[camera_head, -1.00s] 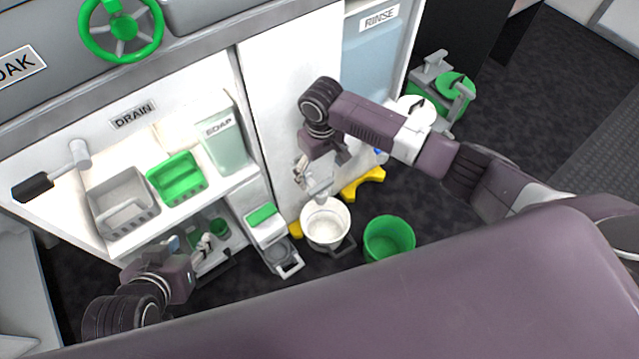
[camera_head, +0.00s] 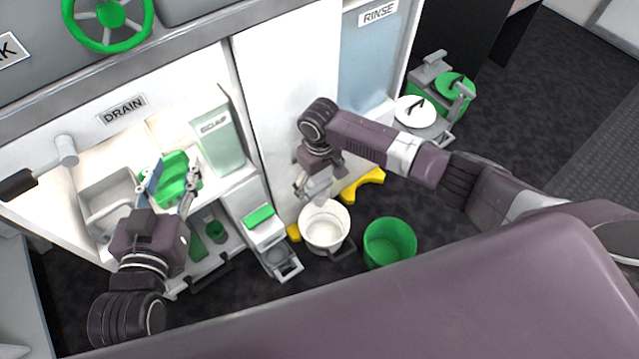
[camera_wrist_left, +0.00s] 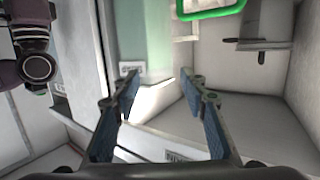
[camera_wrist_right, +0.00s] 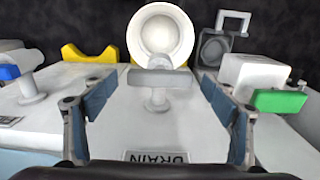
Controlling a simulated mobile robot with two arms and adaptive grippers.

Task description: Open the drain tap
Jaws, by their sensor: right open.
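The drain tap (camera_wrist_right: 158,82) is a grey T-shaped handle on a short stem, standing out from the white panel above a DRAIN label (camera_wrist_right: 156,157) in the right wrist view. My right gripper (camera_wrist_right: 155,88) is open, with one finger on each side of the tap and a gap on both sides. In the head view my right gripper (camera_head: 316,188) is over the white bucket (camera_head: 324,226) and mostly covers the tap. My left gripper (camera_head: 172,180) is open and empty in front of the green basket (camera_head: 182,172); its spread fingers also show in the left wrist view (camera_wrist_left: 164,88).
A green bucket (camera_head: 390,242) stands on the floor right of the white one. A yellow piece (camera_head: 364,184) lies behind them. A black-handled lever (camera_head: 36,180) and another DRAIN label (camera_head: 122,109) are further left.

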